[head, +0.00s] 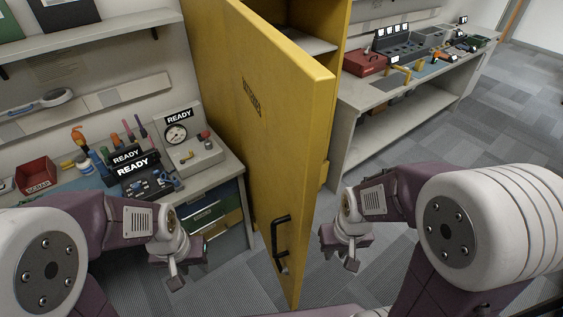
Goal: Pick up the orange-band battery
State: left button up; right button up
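I cannot make out an orange-band battery for certain in the head view. Small items on the near bench (217,172) and far bench (352,97) are too small to identify. My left gripper (176,272) hangs low over the floor in front of the near bench, left of the yellow cabinet door (268,135). My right gripper (346,255) is over the floor, right of that door. Both appear to hold nothing and are apart from the benches. Their finger gaps do not show clearly.
The yellow door stands open, with a black handle (281,240), between my grippers. The near bench bears a red scrap bin (36,176), READY signs (132,168) and a gauge box (188,145). A red toolbox (364,62) stands on the far bench. Carpet at right is clear.

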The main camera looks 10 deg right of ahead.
aim_at(436, 55)
jog(key=k+z, duration=0.1)
jog(key=k, duration=0.55)
jog(key=l+z, duration=0.15)
jog(key=z, duration=1.2)
jog(key=i, duration=1)
jog(key=i+z, duration=0.1)
jog(key=i, duration=0.85)
jog(key=i+j, duration=0.15)
jog(key=i, duration=0.85)
jog(key=i+l, duration=0.1)
jog(key=i, duration=1.15)
jog(key=i+l+u, duration=0.1)
jog(key=i, duration=0.55)
jog(key=i+l, duration=0.15)
jog(key=i, duration=0.5)
jog(key=i+j+u, duration=0.1)
jog(key=i+u, duration=0.8)
jog(key=i+l+u, duration=0.25)
jog(key=u, duration=0.2)
jog(key=i+u, duration=0.1)
jog(key=u, duration=0.85)
